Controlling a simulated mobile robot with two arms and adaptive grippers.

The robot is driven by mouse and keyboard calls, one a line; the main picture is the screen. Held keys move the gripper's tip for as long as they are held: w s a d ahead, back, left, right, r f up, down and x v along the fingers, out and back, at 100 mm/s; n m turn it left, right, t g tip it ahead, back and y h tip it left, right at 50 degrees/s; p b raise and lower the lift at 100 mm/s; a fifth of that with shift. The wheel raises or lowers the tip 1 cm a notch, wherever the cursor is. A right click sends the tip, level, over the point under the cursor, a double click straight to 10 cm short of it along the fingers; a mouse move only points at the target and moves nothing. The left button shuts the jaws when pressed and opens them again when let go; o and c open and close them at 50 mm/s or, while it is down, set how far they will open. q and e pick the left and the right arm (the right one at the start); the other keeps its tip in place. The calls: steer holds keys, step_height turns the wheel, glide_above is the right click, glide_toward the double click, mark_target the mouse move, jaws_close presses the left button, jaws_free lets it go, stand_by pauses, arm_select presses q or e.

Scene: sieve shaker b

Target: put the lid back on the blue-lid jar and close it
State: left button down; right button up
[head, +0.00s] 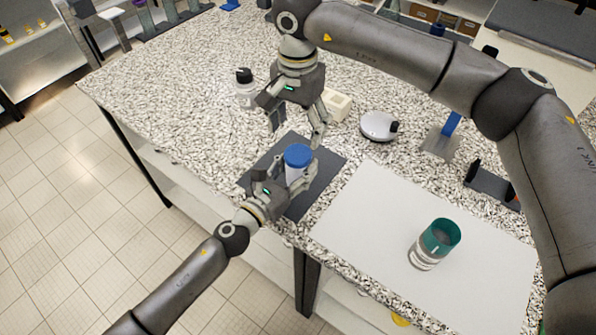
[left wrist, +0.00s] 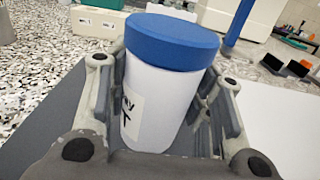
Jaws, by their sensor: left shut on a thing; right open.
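A white jar (left wrist: 155,105) with a label stands upright on the dark mat (head: 329,160). Its blue lid (head: 297,154) sits on top of it, and in the left wrist view the lid (left wrist: 172,40) looks level on the jar. I cannot tell whether it is tight. My left gripper (head: 287,183) is shut around the jar's body, with a finger on each side. My right gripper (head: 296,128) is open and empty, above and behind the lid, with its fingers pointing down.
A jar with a teal rim (head: 428,250) stands on the white board (head: 365,215) at right. A dark-capped bottle (head: 245,88), a cream block (head: 336,103) and a round white device (head: 378,126) stand behind. A stand with a blue post (head: 443,138) is farther right.

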mark_target(298, 153)
steer(key=n, duration=0.5)
steer(key=shift+n, duration=0.3)
steer(key=n, duration=0.6)
steer(key=shift+n, duration=0.3)
steer(key=shift+f, duration=0.15)
steer(key=shift+f, duration=3.9)
steer(key=shift+c, duration=0.4)
steer(key=c, duration=1)
steer(key=o, duration=1.1)
steer(key=shift+o, duration=0.2)
